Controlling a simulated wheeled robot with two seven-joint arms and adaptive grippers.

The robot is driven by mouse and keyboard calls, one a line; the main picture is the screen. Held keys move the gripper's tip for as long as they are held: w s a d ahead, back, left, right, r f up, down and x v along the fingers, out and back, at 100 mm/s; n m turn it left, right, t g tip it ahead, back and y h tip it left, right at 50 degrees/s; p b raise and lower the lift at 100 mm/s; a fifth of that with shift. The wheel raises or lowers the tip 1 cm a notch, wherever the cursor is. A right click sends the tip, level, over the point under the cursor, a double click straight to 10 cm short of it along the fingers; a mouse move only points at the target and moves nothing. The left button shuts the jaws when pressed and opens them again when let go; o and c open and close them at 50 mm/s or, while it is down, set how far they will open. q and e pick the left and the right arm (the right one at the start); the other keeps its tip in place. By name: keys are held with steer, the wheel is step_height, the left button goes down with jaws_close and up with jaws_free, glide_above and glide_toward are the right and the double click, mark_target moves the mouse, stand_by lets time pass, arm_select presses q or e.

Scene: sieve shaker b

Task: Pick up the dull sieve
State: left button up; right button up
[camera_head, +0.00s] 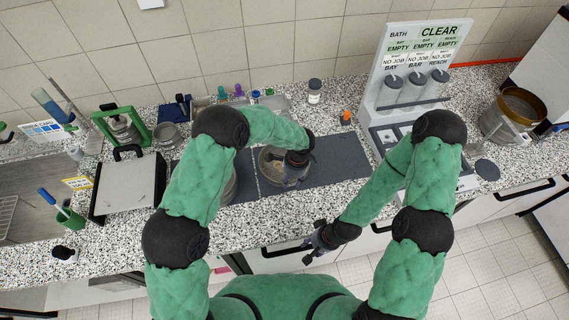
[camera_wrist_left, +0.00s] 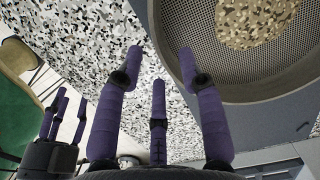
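A round sieve (camera_head: 268,168) with a grey rim and sandy grains on its mesh sits on a dark mat. It also fills the upper right of the left wrist view (camera_wrist_left: 205,55). My left gripper (camera_head: 293,172) is at its right side, fingers apart and empty. In the wrist view one fingertip of this gripper (camera_wrist_left: 160,58) overlaps the rim and another is over the counter; contact cannot be told. A second round vessel (camera_head: 231,186) is mostly hidden behind my left arm. I cannot tell which is dull. My right gripper (camera_head: 318,240) is empty before the counter edge, its fingers apart (camera_wrist_left: 62,118).
A white stand with a "CLEAR" sign (camera_head: 440,31) and grey cylinders stands right of the mat (camera_head: 338,160). A brass-rimmed sieve (camera_head: 523,104) is at far right. A green frame (camera_head: 120,127) and white-topped box (camera_head: 130,184) stand left. The mat's right part is bare.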

arm_select(q)
steer(key=shift+a+f, duration=0.15)
steer(key=shift+f, duration=1.15)
jaws_close()
steer(key=shift+w+r, duration=0.1)
steer(key=shift+r, duration=0.1)
